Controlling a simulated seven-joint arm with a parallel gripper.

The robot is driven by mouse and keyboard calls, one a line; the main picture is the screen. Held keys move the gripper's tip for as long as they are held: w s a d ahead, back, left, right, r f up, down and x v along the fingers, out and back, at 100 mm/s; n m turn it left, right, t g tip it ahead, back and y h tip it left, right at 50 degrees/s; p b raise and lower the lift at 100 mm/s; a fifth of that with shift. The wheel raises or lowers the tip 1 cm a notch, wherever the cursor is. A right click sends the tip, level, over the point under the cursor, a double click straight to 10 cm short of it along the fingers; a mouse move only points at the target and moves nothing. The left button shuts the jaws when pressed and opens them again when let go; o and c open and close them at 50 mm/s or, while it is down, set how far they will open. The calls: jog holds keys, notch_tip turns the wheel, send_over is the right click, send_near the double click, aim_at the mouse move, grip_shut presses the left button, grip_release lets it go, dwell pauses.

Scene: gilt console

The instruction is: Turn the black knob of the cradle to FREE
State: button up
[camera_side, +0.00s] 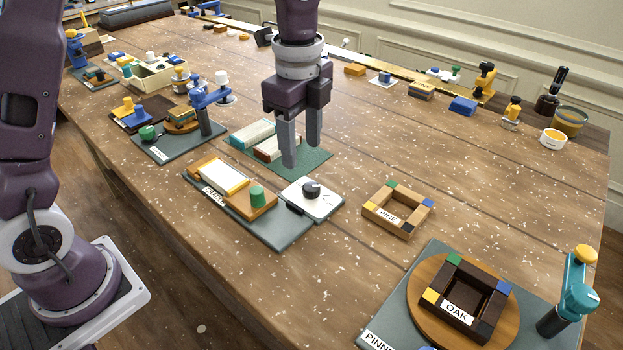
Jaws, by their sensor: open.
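The black knob (311,189) sits on a white plate at the right end of the cradle (278,236), a grey base with a partly readable label on its front. I cannot read the knob's setting or any FREE mark at this size. The cradle also bears a cream block in a yellow-edged frame (221,176) and a wooden block with a green peg (257,197). My gripper (300,154) points down with its fingers apart and empty. In the picture its fingertips are just above and behind the knob, not touching it.
A green mat with two blocks (256,132) lies behind the cradle. A wooden frame marked PINE (398,209) stands to the right. A frame marked OAK (468,297) sits on a round turntable at front right, beside a teal post (573,290). Bare table lies between them.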

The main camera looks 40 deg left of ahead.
aim_at(311, 186)
jog(key=shift+w+d+f+m+g, duration=0.2)
jog(key=shift+w+f+m, duration=0.2)
jog(key=shift+f, duration=0.25)
jog(key=shift+w+d+f+m+g, duration=0.15)
jog(key=shift+w+f+m, duration=0.15)
jog(key=shift+w+f, duration=0.25)
notch_tip(311, 186, down, 7)
jog(key=shift+s+r, duration=0.1)
grip_shut()
